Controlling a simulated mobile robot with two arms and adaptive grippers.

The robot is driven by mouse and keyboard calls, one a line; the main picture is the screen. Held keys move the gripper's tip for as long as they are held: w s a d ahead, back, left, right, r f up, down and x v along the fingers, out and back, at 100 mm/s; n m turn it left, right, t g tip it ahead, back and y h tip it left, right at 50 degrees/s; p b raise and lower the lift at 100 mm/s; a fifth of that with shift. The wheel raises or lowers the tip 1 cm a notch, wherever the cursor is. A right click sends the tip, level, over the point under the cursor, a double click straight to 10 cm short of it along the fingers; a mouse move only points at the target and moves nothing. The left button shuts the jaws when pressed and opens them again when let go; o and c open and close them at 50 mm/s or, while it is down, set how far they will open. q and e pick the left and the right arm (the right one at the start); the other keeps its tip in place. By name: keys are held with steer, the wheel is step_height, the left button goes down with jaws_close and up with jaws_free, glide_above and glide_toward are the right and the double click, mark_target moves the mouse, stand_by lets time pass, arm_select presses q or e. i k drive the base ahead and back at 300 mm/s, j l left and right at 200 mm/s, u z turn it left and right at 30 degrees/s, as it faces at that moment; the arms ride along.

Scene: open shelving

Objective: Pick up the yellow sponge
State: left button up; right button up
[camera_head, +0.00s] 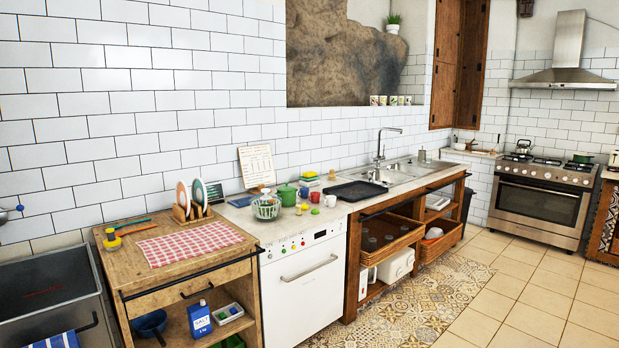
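A small flat yellow thing (309,174), which looks like the yellow sponge, lies at the back of the counter against the tiled wall, left of the sink. It seems to rest on or beside something blue; it is too small to tell which. Another yellow thing (112,242) with a red part sits at the left of the wooden cabinet top, and I cannot tell what it is. Neither of my grippers shows in the head view.
A green pot (287,195), a glass bowl (266,208) and small cups stand on the counter in front of the yellow thing. A black tray (355,190) lies to their right, beside the sink (391,175). The tiled floor (500,300) is clear.

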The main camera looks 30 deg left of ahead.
mark_target(311, 174)
steer(key=i+z, duration=0.1)
steer(key=i, duration=2.55)
